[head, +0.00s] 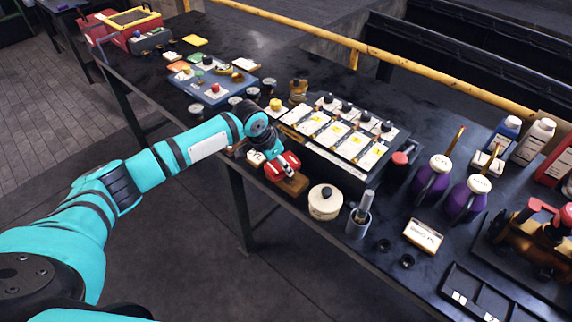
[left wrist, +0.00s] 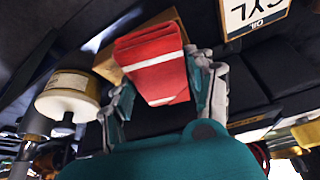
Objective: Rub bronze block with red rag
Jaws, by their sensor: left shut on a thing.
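My left gripper (head: 287,168) is at the near edge of the dark workbench, shut on the folded red rag (head: 275,165). In the left wrist view, the red rag (left wrist: 152,62), with a white stripe across it, sits between the fingers (left wrist: 165,90). The bronze block (head: 294,186) is a brown block right by the rag, partly hidden under it and the gripper. Its tan edges also show behind the rag in the left wrist view (left wrist: 105,64). The rag overlaps the block in both views; I cannot tell whether they touch. My right gripper is not in view.
A cream round tin (head: 325,203) stands just right of the block, with a metal cup of tools (head: 358,222) beyond it. A rack of labelled cards (head: 345,135) stands behind. A card marked CYL OIL (left wrist: 250,14) lies close by. The purple oil cans (head: 432,180) stand further right.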

